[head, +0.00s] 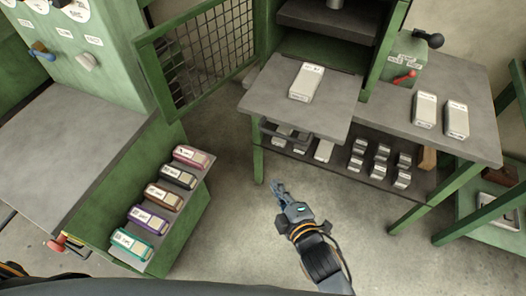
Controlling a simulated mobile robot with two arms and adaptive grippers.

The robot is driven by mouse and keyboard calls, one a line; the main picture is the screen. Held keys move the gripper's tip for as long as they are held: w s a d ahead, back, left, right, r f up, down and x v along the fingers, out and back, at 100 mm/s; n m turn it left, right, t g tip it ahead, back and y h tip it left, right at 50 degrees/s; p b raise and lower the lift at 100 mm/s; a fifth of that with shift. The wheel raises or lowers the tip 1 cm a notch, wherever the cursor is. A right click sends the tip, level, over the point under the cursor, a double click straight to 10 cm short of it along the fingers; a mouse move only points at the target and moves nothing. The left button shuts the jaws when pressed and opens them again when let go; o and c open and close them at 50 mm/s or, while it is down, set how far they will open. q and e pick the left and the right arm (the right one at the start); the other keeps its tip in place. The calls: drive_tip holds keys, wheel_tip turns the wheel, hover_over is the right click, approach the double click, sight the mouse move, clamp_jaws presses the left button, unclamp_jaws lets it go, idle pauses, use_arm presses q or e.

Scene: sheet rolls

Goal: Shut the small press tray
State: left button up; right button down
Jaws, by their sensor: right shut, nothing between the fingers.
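The small press tray (334,112) is a grey plate pulled out toward me from the green press (318,49) at the upper middle. A white labelled block (306,82) lies on the tray. My right gripper (277,188) is shut and empty, over the floor in front of and below the tray, apart from it. My left gripper is not in the head view.
A green mesh gate (200,55) stands open left of the press. Two white blocks (425,109) lie on the right bench, near a green box with a red lever (404,78). Several small blocks fill the shelf below. A rack of coloured cartridges (162,196) stands at left.

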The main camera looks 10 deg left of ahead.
wheel_tip(320, 180, up, 8)
drive_tip(key=s+a+f+n+t+y, duration=0.1)
drive_tip(key=n, duration=0.1)
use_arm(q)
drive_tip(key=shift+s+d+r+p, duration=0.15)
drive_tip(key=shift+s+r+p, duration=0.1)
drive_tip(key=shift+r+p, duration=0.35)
use_arm(e)
drive_tip(key=w+d+x, duration=0.1)
drive_tip(key=d+x, duration=0.1)
drive_tip(key=x, duration=1)
drive_tip(key=shift+w+r, duration=0.25)
drive_tip(key=shift+w, duration=0.15)
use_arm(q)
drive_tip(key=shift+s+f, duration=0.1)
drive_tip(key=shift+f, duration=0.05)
